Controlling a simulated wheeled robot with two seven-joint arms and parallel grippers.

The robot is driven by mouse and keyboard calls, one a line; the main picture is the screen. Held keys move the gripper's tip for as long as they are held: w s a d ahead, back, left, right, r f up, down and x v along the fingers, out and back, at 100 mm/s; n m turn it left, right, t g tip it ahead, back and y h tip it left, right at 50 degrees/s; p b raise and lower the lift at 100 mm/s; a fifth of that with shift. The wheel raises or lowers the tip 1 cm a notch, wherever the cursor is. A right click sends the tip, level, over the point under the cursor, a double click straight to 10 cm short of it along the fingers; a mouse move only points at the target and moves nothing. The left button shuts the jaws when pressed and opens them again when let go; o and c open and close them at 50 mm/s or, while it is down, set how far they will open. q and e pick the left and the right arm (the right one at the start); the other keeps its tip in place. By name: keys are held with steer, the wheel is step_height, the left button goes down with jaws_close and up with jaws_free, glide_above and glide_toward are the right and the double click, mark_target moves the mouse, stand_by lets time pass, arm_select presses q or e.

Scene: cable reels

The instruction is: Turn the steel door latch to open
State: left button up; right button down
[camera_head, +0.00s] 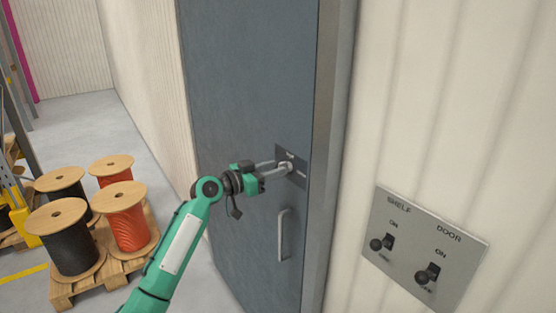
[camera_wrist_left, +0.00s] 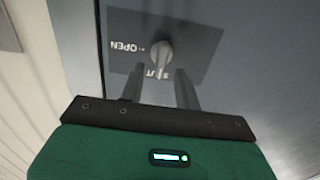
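The steel door latch (camera_head: 287,168) sits on a dark plate (camera_head: 299,178) near the right edge of the grey-blue door (camera_head: 248,100). In the left wrist view the latch (camera_wrist_left: 161,56) is a rounded metal knob, with the plate (camera_wrist_left: 195,40) showing the word OPEN and part of another word, both upside down. My left gripper (camera_head: 278,169) is at the latch, its fingers (camera_wrist_left: 160,88) apart, one on each side of the latch's lower end. I cannot tell whether they touch it. My right gripper is not in view.
A vertical door handle (camera_head: 284,234) is below the latch. A wall panel (camera_head: 425,248) with SHELF and DOOR switches is at the right. Several cable reels (camera_head: 122,215) stand on a wooden pallet (camera_head: 90,288) at the left. Grey floor lies between them and the door.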

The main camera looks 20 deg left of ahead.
arm_select(q)
steer(key=shift+x, duration=0.9)
steer(key=shift+w+d, duration=0.15)
steer(key=shift+w, duration=0.05)
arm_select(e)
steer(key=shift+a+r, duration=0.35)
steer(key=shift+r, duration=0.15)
